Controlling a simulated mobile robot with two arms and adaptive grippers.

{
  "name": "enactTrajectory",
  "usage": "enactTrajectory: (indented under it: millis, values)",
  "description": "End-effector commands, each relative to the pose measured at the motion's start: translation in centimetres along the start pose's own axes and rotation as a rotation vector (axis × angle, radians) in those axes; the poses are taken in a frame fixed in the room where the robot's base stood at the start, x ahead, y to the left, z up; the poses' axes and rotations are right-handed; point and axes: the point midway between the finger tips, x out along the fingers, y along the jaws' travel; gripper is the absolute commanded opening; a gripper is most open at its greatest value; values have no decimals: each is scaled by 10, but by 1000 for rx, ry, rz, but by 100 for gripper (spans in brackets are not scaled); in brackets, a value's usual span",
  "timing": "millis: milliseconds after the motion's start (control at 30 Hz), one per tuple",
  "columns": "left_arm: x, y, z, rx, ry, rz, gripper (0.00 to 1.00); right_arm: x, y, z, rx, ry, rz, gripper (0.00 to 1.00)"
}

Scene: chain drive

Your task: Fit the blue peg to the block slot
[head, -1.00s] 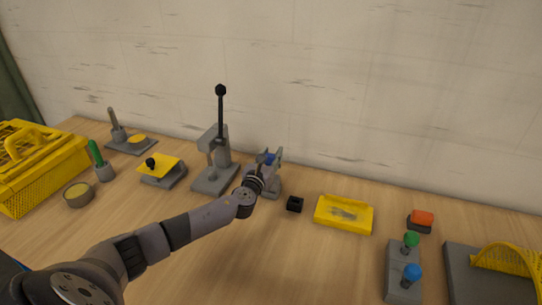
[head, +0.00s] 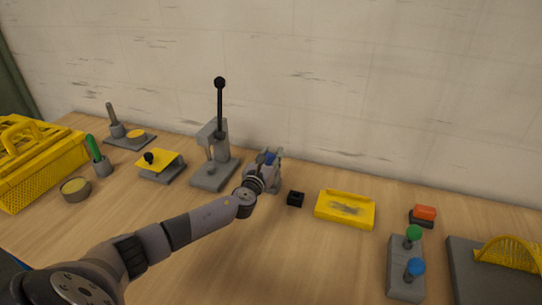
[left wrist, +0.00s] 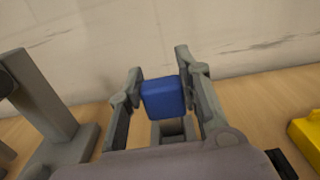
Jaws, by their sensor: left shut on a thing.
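The blue peg (head: 270,157) is held between the fingers of my left gripper (head: 271,162), a little right of the lever press. In the left wrist view the peg (left wrist: 163,97) shows as a blue rounded block between both fingers (left wrist: 163,92). The grey block with the slot (left wrist: 172,133) shows just below the peg, between the fingers, with a dark opening in its top. I cannot tell the exact gap between peg and slot. In the head view the gripper largely hides the block. My right gripper is not in view.
The grey lever press (head: 216,160) stands close on the left. A small black block (head: 295,199) and a yellow tray (head: 345,209) lie to the right. Further right is a grey base with green and blue knobs (head: 405,275). The front middle of the table is clear.

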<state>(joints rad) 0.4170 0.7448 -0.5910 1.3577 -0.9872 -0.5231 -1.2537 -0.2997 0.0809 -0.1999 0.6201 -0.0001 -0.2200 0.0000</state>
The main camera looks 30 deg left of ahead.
Motion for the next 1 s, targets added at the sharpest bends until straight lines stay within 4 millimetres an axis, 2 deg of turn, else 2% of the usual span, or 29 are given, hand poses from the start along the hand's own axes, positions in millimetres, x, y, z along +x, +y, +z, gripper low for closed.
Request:
enactTrajectory:
  millis: [933, 967, 1000]
  values:
    - [0, 0, -25, 0, -1, 0, 3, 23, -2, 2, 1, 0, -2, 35]
    - [0, 0, -23, 0, -1, 0, 33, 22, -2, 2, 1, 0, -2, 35]
    - [0, 0, -23, 0, -1, 0, 36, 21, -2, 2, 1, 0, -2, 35]
